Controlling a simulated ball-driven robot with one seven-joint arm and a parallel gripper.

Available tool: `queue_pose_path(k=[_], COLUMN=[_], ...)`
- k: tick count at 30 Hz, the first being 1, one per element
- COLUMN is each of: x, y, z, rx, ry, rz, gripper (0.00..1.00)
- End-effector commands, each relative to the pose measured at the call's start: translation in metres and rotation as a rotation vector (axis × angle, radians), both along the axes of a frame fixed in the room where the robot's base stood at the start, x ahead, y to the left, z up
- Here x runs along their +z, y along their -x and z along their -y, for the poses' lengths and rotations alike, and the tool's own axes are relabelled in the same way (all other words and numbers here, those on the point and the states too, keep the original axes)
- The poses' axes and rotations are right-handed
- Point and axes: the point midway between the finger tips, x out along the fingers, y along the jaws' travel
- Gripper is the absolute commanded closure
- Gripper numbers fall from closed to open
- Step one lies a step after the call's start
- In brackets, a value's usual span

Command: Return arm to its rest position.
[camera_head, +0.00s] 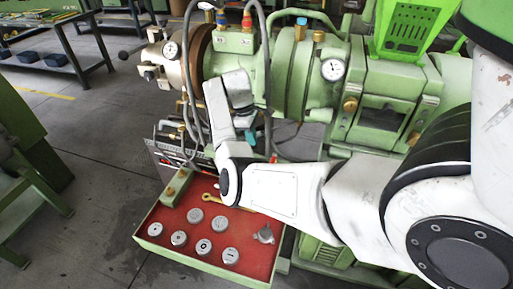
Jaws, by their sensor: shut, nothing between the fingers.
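My white arm reaches in from the right edge and crosses in front of the green extruder (290,75). Its elbow is bent above the red tray (150,215), and the forearm rises from there beside the machine's front end. At the folded wrist, my gripper (249,137) points down, small and dark against the machine. It is shut, with nothing seen in it. The fingertips are too small to make out in detail.
The green-rimmed tray holds several round grey knobs (204,247), a yellow wrench (208,198) and a grey valve-like part (265,234). Gauges (333,69) and hoses stick out from the extruder close to my arm. Open grey floor (95,150) lies to the left.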

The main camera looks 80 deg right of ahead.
Motion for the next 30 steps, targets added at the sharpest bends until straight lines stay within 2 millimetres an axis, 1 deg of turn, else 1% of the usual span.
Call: queue_pose_path(k=[1, 3, 7, 12, 18, 20, 23, 26, 30], x=[0.009, 0.019, 0.034, 0.041, 0.042, 0.039, 0.027, 0.006, -0.025], y=[-0.002, -0.004, -0.006, -0.007, -0.007, -0.008, -0.008, -0.008, -0.007], z=[0.001, 0.001, 0.001, 0.001, 0.001, -0.001, -0.012, -0.034, -0.076], rx=[-0.001, -0.002, -0.002, -0.001, -0.001, -0.003, -0.014, -0.033, -0.057], ry=[0.003, 0.002, 0.001, -0.001, -0.001, 0.004, 0.025, 0.071, 0.146], rz=[0.003, 0.002, 0.001, 0.0, 0.0, -0.002, -0.007, -0.01, 0.007], gripper=[1.0, 1.0, 1.0, 1.0, 1.0, 1.0, 1.0, 1.0, 1.0])
